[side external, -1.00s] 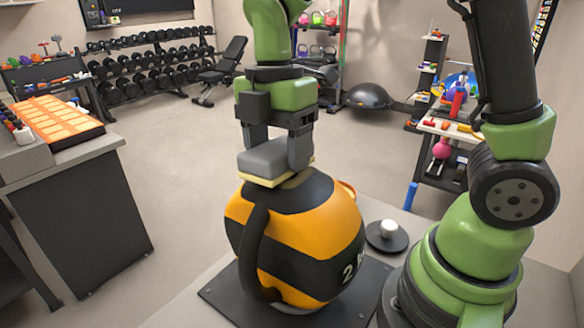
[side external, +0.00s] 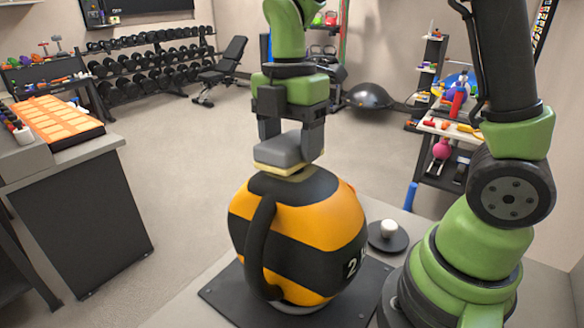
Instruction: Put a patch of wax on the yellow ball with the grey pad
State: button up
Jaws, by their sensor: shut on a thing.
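The yellow ball (side external: 318,215) is a large round body with orange-yellow and black bands, a black handle loop down its front left, and a "2" on its right side. My gripper (side external: 291,145) is shut on the grey pad (side external: 277,149), a flat grey block with a pale cream layer underneath. The pad is held roughly level at the ball's black top. I cannot tell whether its underside touches the ball. No separate patch of wax can be made out on the visible side of the ball; the top under the pad is partly hidden.
The ball stands on a dark square plate (side external: 222,296). A small white piece (side external: 388,228) sits on a dark round disc (side external: 386,240) to its right, close to my arm's base. A counter with an orange tray (side external: 58,120) stands at the left. Open floor lies behind.

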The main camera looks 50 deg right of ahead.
aim_at(273, 148)
jog(key=shift+d, duration=0.1)
jog(key=shift+a, duration=2.25)
jog(key=shift+s, duration=0.1)
jog(key=shift+f, duration=0.1)
jog(key=shift+d, duration=2.3)
